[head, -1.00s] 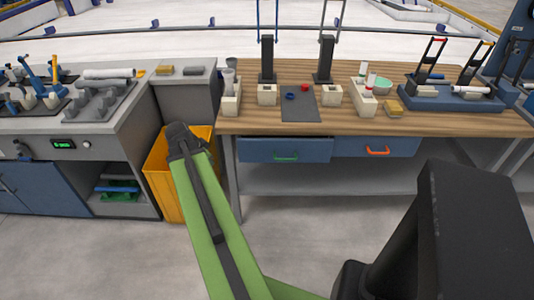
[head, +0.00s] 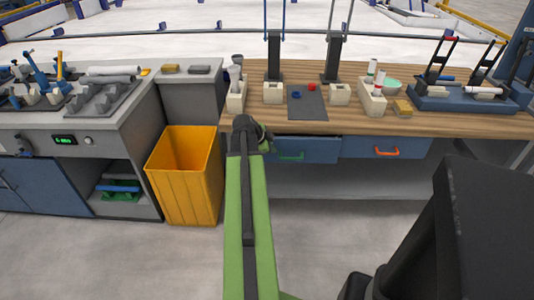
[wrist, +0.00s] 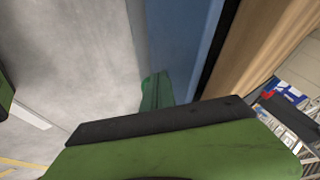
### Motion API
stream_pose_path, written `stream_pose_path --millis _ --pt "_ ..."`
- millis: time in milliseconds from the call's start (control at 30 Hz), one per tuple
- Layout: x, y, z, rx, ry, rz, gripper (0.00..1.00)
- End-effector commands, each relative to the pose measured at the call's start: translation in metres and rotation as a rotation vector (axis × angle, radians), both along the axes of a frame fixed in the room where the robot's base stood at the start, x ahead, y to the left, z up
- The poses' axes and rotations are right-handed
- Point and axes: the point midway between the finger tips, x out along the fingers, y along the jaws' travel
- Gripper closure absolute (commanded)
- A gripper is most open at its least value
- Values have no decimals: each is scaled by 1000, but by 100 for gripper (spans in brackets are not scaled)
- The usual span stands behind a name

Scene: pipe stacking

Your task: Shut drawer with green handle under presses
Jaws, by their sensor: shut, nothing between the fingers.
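The blue drawer (head: 310,146) with the green handle (head: 291,156) is under the wooden bench top, below the two presses. Its front stands slightly forward of the neighbouring drawer's front, so it looks a little open. My gripper (head: 250,132) is at the drawer's left end in the head view, covering that part of the front; it is shut and empty. In the wrist view the blue drawer front (wrist: 188,38) runs close by, with a green piece (wrist: 156,90), apparently the handle, partly hidden behind my gripper. I cannot tell whether they touch.
A blue drawer with an orange handle (head: 386,152) is to the right. An orange bin (head: 187,180) stands left of my arm. The wooden bench top (head: 440,124) carries two presses (head: 274,58) (head: 333,58) and small containers. The floor in front is clear.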

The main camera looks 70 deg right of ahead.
Motion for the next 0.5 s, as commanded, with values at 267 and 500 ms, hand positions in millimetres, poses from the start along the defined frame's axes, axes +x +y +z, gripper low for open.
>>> stream_pose_path --millis 267,500 --pt "-4 -17 -24 0 -1 2 100" --pt "-4 -17 -23 0 0 2 100"
